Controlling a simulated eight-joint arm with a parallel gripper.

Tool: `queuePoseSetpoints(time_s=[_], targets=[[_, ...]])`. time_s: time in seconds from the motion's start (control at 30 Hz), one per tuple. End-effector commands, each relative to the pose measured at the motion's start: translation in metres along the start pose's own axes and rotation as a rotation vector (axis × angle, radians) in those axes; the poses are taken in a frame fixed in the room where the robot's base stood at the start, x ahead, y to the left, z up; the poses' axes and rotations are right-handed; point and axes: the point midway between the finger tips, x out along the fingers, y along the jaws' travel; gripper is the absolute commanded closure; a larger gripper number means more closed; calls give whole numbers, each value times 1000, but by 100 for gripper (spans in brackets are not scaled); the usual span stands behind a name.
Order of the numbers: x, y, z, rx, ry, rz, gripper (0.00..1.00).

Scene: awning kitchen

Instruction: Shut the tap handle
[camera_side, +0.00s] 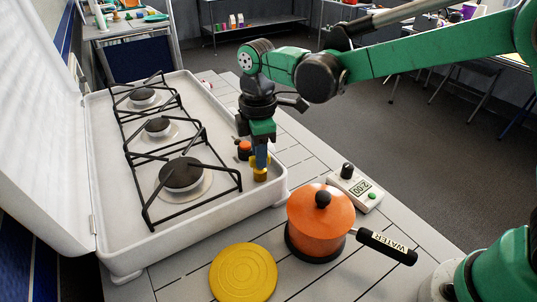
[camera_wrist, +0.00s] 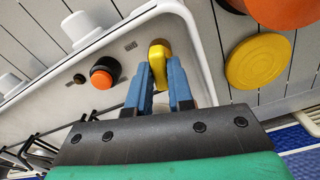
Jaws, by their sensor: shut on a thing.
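The yellow tap handle (camera_side: 260,173) sits at the front right corner of the white stove (camera_side: 232,218), beside an orange-and-black button. In the wrist view the yellow handle (camera_wrist: 158,62) shows between the blue fingertips. My gripper (camera_side: 261,161) points down at the handle from above. In the wrist view my gripper (camera_wrist: 160,70) has its two blue fingers shut on the handle, one on each side. The fingers hide part of the handle and its base.
The orange button (camera_wrist: 102,76) is close to the handle. An orange pot (camera_side: 318,222) labelled WATER, a yellow round pad (camera_side: 243,272) and a white timer (camera_side: 354,187) stand on the tiled counter. Black burner grates (camera_side: 183,176) cover the stove's left part. Its white lid (camera_side: 45,130) stands open.

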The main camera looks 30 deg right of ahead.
Motion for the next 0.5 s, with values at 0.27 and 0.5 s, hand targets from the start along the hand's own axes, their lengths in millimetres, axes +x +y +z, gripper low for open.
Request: queuePoseSetpoints(time_s=[0.27, 0.5], targets=[[0, 0, 0, 262, -1, -1, 100], [0, 0, 1, 490, -1, -1, 100]])
